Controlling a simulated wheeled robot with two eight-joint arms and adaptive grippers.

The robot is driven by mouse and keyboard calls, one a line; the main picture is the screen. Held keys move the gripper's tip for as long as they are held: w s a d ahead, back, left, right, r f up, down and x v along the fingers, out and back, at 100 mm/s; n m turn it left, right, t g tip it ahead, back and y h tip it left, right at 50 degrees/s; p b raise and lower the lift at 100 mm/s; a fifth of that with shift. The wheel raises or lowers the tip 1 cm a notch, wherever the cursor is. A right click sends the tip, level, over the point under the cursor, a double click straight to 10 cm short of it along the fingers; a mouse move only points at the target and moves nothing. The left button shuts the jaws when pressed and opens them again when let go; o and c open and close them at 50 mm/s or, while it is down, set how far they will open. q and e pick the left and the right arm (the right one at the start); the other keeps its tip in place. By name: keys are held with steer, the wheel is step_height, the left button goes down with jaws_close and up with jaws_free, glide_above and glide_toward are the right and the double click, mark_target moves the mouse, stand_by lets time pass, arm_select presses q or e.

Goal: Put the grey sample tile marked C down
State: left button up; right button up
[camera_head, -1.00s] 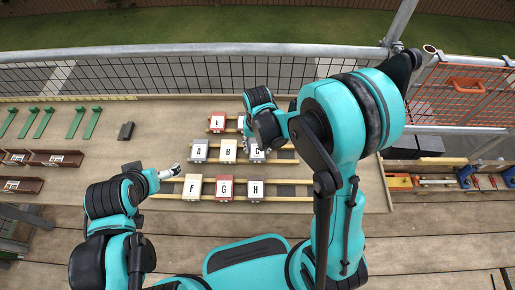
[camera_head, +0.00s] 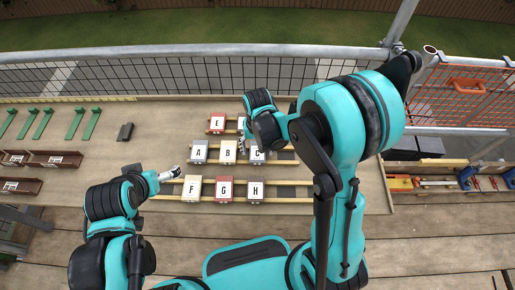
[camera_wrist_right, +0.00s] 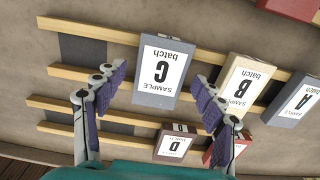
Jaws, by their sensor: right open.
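The grey tile marked C (camera_head: 257,155) lies at the right end of the middle row, beside tile B (camera_head: 229,152). In the right wrist view the grey tile C (camera_wrist_right: 157,72) lies across wooden battens, its label upside down. My right gripper (camera_wrist_right: 160,88) is open, with its purple-padded fingers on either side of tile C and visible gaps between. In the head view my right gripper (camera_head: 243,143) is partly hidden by its own arm. My left gripper (camera_head: 172,173) is left of tile F, apart from the tiles; its jaw opening is too small to judge.
Tiles A (camera_head: 199,152), E (camera_head: 217,123), F (camera_head: 192,189), G (camera_head: 224,189) and H (camera_head: 256,192) lie on battens nearby. Tile D (camera_wrist_right: 174,145) is close to the right fingers. Green brackets (camera_head: 76,123) and brown trays (camera_head: 54,159) lie left. A mesh railing runs behind.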

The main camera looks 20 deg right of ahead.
mark_target(258, 152)
steer(key=shift+r+p, duration=0.4)
steer(key=shift+r, duration=0.15)
step_height(258, 152, up, 12)
steer(key=p, duration=0.4)
steer(key=s+d+r+n+t, duration=0.3)
steer(key=s+r+t, duration=0.4)
steer(key=s, duration=0.3)
steer(key=shift+s+d+r, duration=0.15)
steer(key=shift+d+r, duration=0.7)
step_height(258, 152, down, 3)
steer(key=b, duration=0.2)
steer(key=shift+r+b, duration=0.2)
steer(key=shift+b, duration=0.2)
